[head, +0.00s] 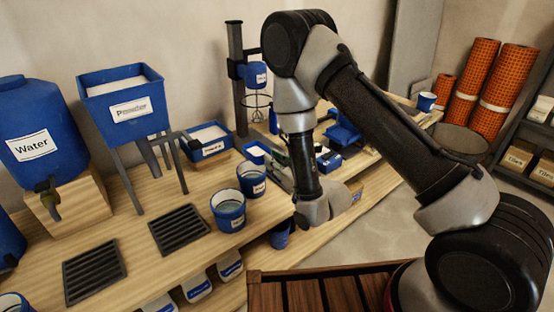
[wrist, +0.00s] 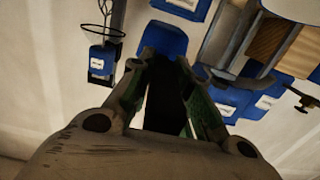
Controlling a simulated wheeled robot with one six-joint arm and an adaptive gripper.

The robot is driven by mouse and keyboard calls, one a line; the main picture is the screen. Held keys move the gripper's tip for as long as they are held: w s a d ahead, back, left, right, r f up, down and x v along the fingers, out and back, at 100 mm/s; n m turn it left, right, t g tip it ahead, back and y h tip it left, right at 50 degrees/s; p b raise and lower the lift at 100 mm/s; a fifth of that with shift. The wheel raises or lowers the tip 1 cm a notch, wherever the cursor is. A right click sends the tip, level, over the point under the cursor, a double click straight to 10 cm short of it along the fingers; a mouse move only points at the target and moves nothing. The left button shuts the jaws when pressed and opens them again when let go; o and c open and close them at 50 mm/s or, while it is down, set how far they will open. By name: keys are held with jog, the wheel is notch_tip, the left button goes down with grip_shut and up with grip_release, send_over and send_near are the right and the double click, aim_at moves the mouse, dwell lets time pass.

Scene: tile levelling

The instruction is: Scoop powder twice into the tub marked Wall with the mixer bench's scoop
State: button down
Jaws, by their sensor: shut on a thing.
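My gripper (wrist: 158,70) is shut on the dark handle of a blue scoop (wrist: 163,40), seen between the green-padded fingers in the wrist view. What the scoop contains cannot be told. In the head view my wrist hangs over the bench, right of two blue tubs, one nearer (head: 229,212) and one farther (head: 252,180). Both have grey contents, and their labels are too small to read, so I cannot tell which is marked Wall. A blue tray of white powder (head: 207,140) lies behind them. A blue powder hopper (head: 125,100) on legs stands at the left.
A blue Water tank (head: 35,140) stands on a wooden block at the left. Dark grates (head: 180,230) lie on the bench front. A mixer stand (head: 238,80) with a whisk rises behind. Orange rolls (head: 490,90) and a shelf of boxes stand at the right.

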aim_at(265, 146)
jog(key=w+g+h, duration=0.1)
jog(key=w+a+r+g+h, duration=0.1)
jog(key=shift+a+g, duration=0.25)
jog(key=shift+g, duration=0.15)
jog(key=w+r+g, duration=0.1)
jog(key=w+a+r+g+h, duration=0.1)
jog(key=shift+w+a+g, duration=0.1)
jog(key=shift+a+g, duration=0.1)
jog(key=shift+g, duration=0.1)
jog(key=shift+w+a+r+g+h, duration=0.35)
jog(key=shift+w+a+g+h, duration=0.15)
jog(key=shift+w+g, duration=0.2)
jog(key=shift+w+a+r+g+h, duration=0.45)
jog(key=shift+w+g+h, duration=0.1)
jog(key=shift+w, duration=0.1)
jog(key=shift+w+a+r+g+h, duration=0.3)
jog(key=shift+w+a+g+h, duration=0.2)
jog(key=shift+w+g, duration=0.2)
notch_tip(265, 146, up, 7)
jog(key=t+y, duration=0.5)
jog(key=t, duration=0.3)
jog(key=shift+d, duration=0.1)
